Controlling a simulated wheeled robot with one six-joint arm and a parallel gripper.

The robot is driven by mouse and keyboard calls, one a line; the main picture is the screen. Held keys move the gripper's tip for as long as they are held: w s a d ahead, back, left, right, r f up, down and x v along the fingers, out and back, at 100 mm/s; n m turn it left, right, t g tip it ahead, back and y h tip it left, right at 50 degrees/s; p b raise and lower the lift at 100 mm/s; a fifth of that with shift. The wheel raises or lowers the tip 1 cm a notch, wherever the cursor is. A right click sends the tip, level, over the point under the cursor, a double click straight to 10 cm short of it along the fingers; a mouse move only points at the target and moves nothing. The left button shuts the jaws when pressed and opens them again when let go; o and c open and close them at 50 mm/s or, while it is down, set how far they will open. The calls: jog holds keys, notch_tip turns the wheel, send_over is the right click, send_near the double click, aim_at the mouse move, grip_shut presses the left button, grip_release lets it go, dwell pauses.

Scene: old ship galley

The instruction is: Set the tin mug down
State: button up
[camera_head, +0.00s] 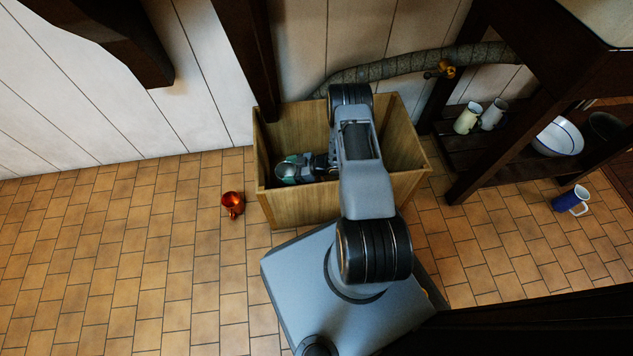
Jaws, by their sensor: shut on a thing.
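My arm reaches down into a wooden bin (330,207), and my gripper (304,167) is low inside it, near the left end. The gripper is shut on a small teal and grey thing, which I take to be the tin mug (287,171). The jaws and the bin's shade partly hide it. I cannot tell whether it touches the bin's bottom.
An orange-red mug (232,203) stands on the tiled floor left of the bin. A blue mug (568,201) is on the floor at right. A dark rack holds a cream mug (467,118), a grey mug (493,114) and a white bowl (558,137).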

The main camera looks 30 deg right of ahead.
aim_at(291, 174)
notch_tip(291, 174, down, 10)
jog(key=b, duration=0.4)
jog(key=shift+r+b, duration=0.2)
jog(key=shift+b, duration=0.1)
jog(key=shift+f, duration=0.55)
jog(key=o, duration=1.1)
jog(key=shift+s+f, duration=0.1)
jog(key=shift+f, duration=0.05)
